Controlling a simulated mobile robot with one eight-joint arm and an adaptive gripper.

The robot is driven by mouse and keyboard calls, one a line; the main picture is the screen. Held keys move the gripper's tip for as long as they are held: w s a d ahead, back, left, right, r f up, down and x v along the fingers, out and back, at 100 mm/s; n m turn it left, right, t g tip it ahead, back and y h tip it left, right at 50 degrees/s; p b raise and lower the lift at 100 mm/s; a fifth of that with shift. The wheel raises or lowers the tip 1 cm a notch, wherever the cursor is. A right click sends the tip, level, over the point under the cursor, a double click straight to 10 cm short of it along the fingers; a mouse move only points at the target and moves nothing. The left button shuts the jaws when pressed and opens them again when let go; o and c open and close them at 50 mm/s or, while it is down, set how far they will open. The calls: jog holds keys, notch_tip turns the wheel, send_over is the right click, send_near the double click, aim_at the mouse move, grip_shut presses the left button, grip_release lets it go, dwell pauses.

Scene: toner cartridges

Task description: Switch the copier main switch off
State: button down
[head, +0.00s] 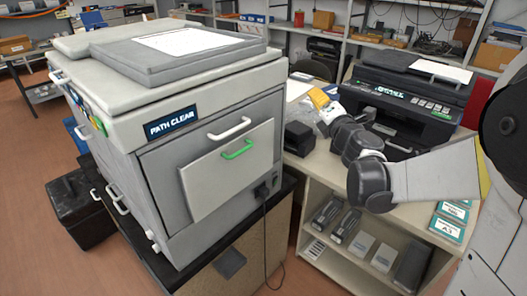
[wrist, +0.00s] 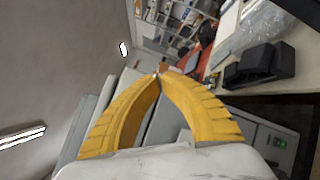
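The large grey copier (head: 165,135) stands at the left in the head view, with a "PATH CLEAR" display on its front. Low on its side, a small dark fitting (head: 262,190) has a black cable hanging from it; I cannot tell whether the main switch is there. In the wrist view, a grey panel at the lower right carries a small dark piece with a green spot (wrist: 280,143), possibly the switch. My gripper (head: 318,98) is right of the copier, above the counter. Its yellow fingers meet at the tips (wrist: 159,74) in the wrist view, with nothing visibly held.
A black box (head: 299,138) sits on the counter beside my arm. A black printer (head: 415,95) stands behind my arm. The shelf below (head: 318,185) holds several cartridges and boxes. A green handle (head: 237,150) and a white handle (head: 229,129) project from the copier's side.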

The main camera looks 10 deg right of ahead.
jog(key=s+f+n+g+y+p, duration=0.1)
jog(key=f+n+g+y, duration=0.1)
jog(key=f+n+g, duration=0.3)
jog(key=s+f+n+g+y+p, duration=0.2)
jog(key=f+n+g, duration=0.3)
jog(key=f+n, duration=0.8)
notch_tip(320, 180, down, 15)
jog(key=shift+s+f+g+y, duration=0.1)
jog(key=shift+s+g+y, duration=0.15)
jog(key=shift+y, duration=0.25)
jog(key=shift+a, duration=0.1)
jog(key=b, duration=0.4)
send_near(274, 184)
jog(key=x, duration=0.6)
jog(key=shift+s+f, duration=0.3)
jog(key=shift+f, duration=0.05)
jog(key=shift+w+r, duration=0.1)
jog(key=shift+w, duration=0.3)
